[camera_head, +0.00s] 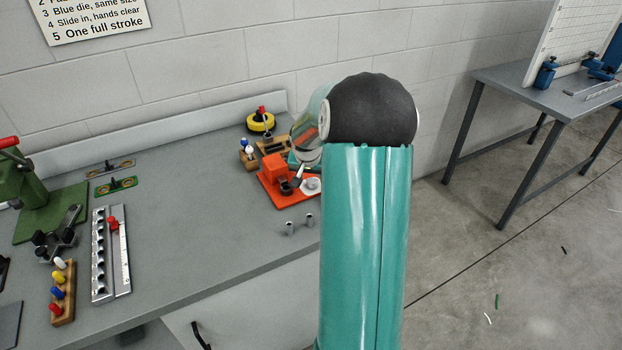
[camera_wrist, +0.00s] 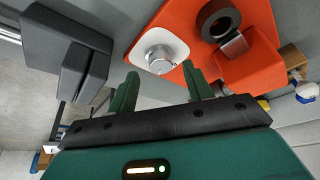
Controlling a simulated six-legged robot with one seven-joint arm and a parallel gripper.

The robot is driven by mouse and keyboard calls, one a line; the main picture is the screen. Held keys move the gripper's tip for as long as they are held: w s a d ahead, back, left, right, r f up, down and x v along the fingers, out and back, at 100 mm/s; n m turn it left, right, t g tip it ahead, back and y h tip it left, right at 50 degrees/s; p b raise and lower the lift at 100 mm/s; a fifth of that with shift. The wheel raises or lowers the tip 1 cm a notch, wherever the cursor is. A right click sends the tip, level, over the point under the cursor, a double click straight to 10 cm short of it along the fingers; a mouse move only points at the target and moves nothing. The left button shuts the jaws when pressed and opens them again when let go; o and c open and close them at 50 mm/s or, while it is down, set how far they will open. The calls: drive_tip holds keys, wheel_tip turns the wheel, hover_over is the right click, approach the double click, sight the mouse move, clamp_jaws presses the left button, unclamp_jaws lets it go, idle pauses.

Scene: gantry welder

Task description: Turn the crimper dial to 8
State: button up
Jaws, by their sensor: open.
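The orange crimper (camera_head: 274,172) stands on its orange base near the back right of the bench, partly behind my arm. Its dial is a silver knob (camera_wrist: 161,60) on a white plate, seen end-on in the wrist view; the white plate (camera_head: 311,186) also shows in the head view. No dial numbers or pointer setting can be read. My gripper (camera_wrist: 160,80) is open, with its two green fingers apart and nothing between them. The knob appears just beyond the fingertips, between their lines; contact is not visible. In the head view my arm hides most of the gripper.
Two small metal cylinders (camera_head: 299,224) stand in front of the crimper. A yellow tape roll (camera_head: 260,121) and a small wooden holder (camera_head: 248,157) are behind and left. A dark grey block (camera_wrist: 65,50) shows in the wrist view. The bench middle is clear.

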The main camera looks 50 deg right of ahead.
drive_tip(key=shift+x, duration=1.15)
drive_tip(key=shift+c, duration=0.2)
drive_tip(key=c, duration=0.9)
drive_tip(key=shift+c, duration=0.2)
drive_tip(key=shift+n, duration=0.4)
drive_tip(key=n+y, duration=0.1)
drive_tip(key=n, duration=0.1)
drive_tip(key=n+t, duration=0.1)
drive_tip(key=n, duration=0.2)
drive_tip(key=shift+d+t+y, duration=0.2)
drive_tip(key=shift+t+y, duration=0.1)
drive_tip(key=shift+y, duration=0.1)
drive_tip(key=n+y, duration=0.1)
drive_tip(key=n, duration=0.2)
drive_tip(key=n+y, duration=0.1)
drive_tip(key=n, duration=0.2)
drive_tip(key=shift+d, duration=0.1)
